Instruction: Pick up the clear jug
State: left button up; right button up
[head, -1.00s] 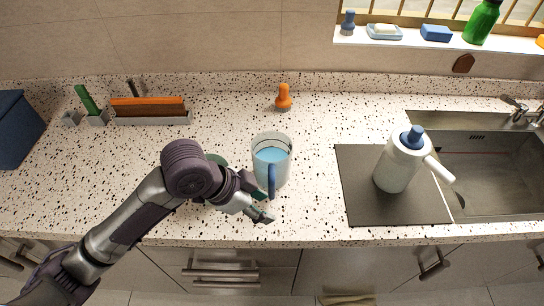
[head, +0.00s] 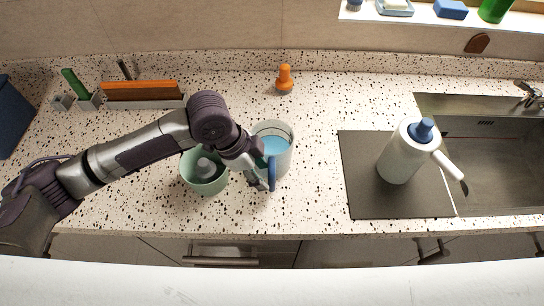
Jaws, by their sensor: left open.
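The clear jug (head: 283,160) stands upright on the speckled counter, left of the dark mat. It looks see-through, with blue showing inside and a blue handle (head: 271,174) facing the front. My left gripper (head: 265,181) is open at the jug's front left, close beside the handle. I cannot tell whether a finger touches the handle, and part of the jaws is hidden. My right gripper is not in view.
A green bowl (head: 206,181) with a grey item in it sits just left of the jug, under my left arm. A white bottle (head: 398,158) with a blue cap stands on the dark mat (head: 360,195) beside the sink (head: 490,160). An orange brush (head: 285,78) stands behind the jug.

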aim_at(270, 183)
pick_arm(q)
jog(key=p+x, duration=0.1)
jog(key=x, duration=0.3)
jog(key=shift+s+d+f, duration=0.1)
jog(key=shift+s, duration=0.05)
jog(key=shift+d+f, duration=0.25)
jog(key=shift+f, duration=0.35)
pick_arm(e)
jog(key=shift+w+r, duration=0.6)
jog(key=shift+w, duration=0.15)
pick_arm(q)
jog(key=shift+c, duration=1)
grip_shut()
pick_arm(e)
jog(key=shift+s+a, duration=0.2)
pick_arm(q)
jog(key=shift+r, duration=0.1)
